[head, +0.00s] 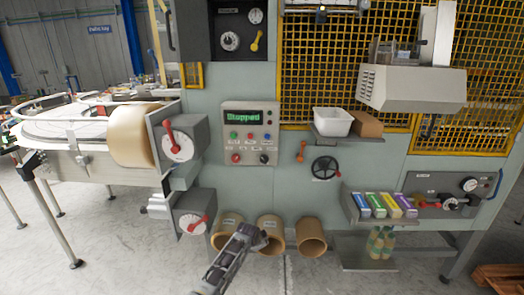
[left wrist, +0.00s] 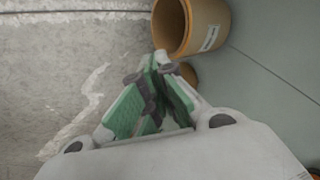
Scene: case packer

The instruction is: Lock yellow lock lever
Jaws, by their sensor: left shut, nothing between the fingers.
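The yellow lock lever (head: 256,40) is on the dark panel (head: 222,48) at the top of the machine in the head view, beside a round dial. It hangs below a second round gauge and slants a little. My left gripper (head: 257,236) is far below it, low in front of the machine near the tan cylinders. In the left wrist view my left gripper's green-padded fingers (left wrist: 158,62) come together at the tips, with nothing held. The lever is not in the left wrist view. My right gripper is not in view.
Tan cylinders (head: 311,236) stick out low on the machine. The control panel (head: 250,135) reads "Stopped". A red lever (head: 170,136) and a handwheel (head: 326,168) are on the front. A shelf holds a white bin (head: 331,121). Open floor lies in front.

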